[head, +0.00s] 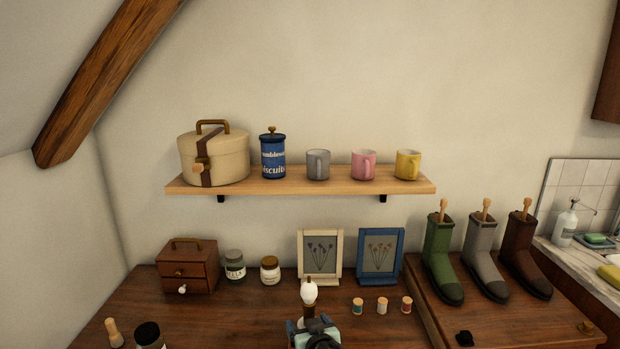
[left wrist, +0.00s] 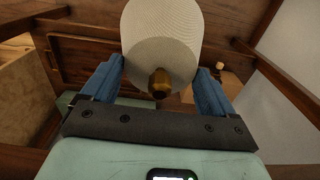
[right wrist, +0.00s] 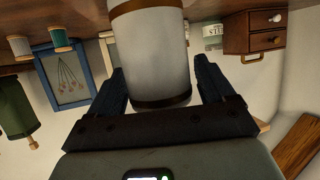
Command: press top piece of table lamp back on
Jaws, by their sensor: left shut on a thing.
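In the left wrist view a white, finely ribbed shade-like piece (left wrist: 160,40) with a brass fitting (left wrist: 160,82) sits between the blue fingers of my left gripper (left wrist: 165,75), which is shut on it. In the right wrist view a pale cylinder (right wrist: 158,55) with brown bands stands between the dark blue fingers of my right gripper (right wrist: 163,80). I cannot tell whether both fingers press on it. In the head view a white rounded piece (head: 309,291) on a dark stem shows just above my right gripper (head: 313,323). My left gripper is not seen there.
Two picture frames (head: 380,256), several small spools (head: 382,305), jars (head: 270,270) and a small drawer chest (head: 187,265) stand around on the wooden table (head: 230,320). A wall shelf (head: 300,187) holds mugs and tins. Boots (head: 440,260) stand on the right.

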